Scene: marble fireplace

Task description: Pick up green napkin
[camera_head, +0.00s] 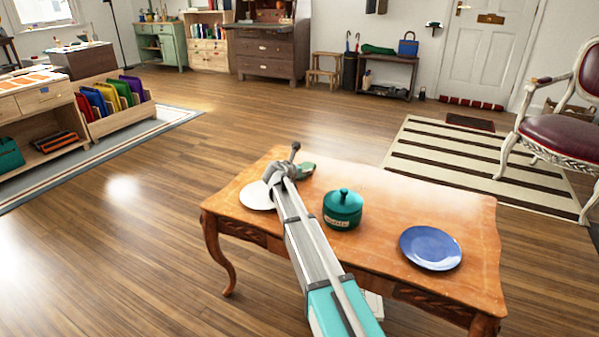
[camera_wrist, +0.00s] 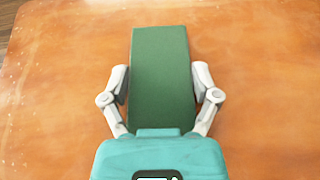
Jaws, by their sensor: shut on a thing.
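The green napkin (camera_wrist: 161,75) is a flat dark green rectangle. In the wrist view it lies lengthwise between the two fingers of my gripper (camera_wrist: 162,85), which are closed against its long sides. In the head view a small part of the napkin (camera_head: 306,169) shows just right of my gripper (camera_head: 284,178), near the back left of the wooden table (camera_head: 400,195). The rest of it is hidden behind my arm. I cannot tell whether it touches the table or is slightly raised.
A white plate (camera_head: 256,196) sits left of my gripper, partly covered by it. A teal lidded pot (camera_head: 343,209) stands to the right of my arm. A blue plate (camera_head: 430,248) lies at the table's right. A red-seated chair (camera_head: 560,135) stands beyond the table on the right.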

